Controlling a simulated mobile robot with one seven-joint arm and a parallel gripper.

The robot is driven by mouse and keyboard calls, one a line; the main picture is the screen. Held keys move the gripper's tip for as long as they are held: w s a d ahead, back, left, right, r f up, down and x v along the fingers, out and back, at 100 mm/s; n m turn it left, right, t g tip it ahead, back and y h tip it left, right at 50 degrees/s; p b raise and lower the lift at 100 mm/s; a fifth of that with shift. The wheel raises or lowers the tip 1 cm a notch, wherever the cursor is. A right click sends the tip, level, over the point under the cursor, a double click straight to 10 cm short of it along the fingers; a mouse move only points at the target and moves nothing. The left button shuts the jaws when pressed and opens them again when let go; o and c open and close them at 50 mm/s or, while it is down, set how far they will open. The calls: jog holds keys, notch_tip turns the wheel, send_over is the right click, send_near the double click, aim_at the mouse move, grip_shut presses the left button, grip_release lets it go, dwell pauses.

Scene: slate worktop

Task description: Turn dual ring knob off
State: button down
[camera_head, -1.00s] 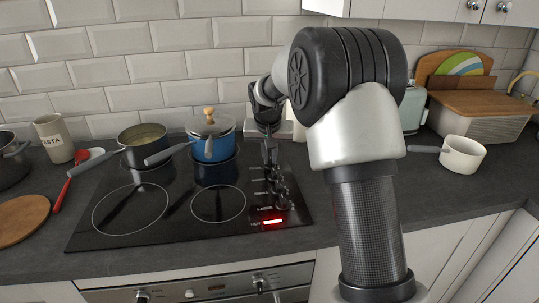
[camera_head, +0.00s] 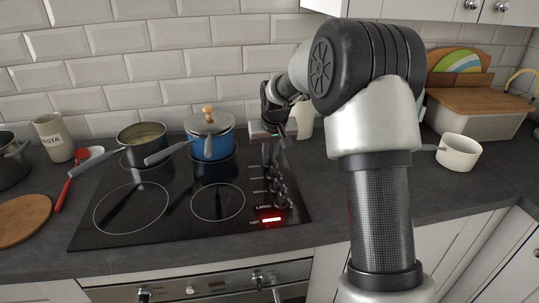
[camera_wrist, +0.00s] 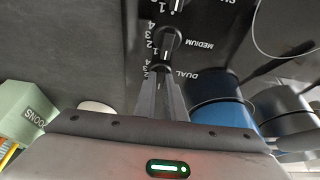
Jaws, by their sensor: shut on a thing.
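The dual ring knob (camera_wrist: 160,72) is at my fingertips in the wrist view, beside the printed word DUAL. It is mostly hidden by the fingers, so its pointer setting cannot be read. My gripper (camera_wrist: 161,84) is shut on this knob. In the head view my gripper (camera_head: 271,154) reaches down to the far end of the knob row on the hob's right side. The medium knob (camera_wrist: 171,42) is just beyond the fingers in the wrist view, apart from them.
The black hob (camera_head: 150,232) has a red lit display (camera_head: 271,220) at its front right. A blue pot (camera_head: 211,147) stands close left of my gripper. A pan (camera_head: 143,138) is further left. A white saucepan (camera_head: 459,152) is on the right worktop.

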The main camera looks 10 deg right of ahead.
jog(key=c, duration=1.8)
grip_release()
jog(key=p+v, duration=0.2)
jog(key=v, duration=1.5)
jog(key=shift+s+r, duration=0.15)
jog(key=s+t, duration=0.1)
jog(key=s, duration=3.2)
jog(key=r+p, duration=0.8)
jog(key=p, duration=0.1)
jog(key=r+p, duration=0.4)
jog(key=r, duration=0.1)
jog(key=shift+w, duration=0.35)
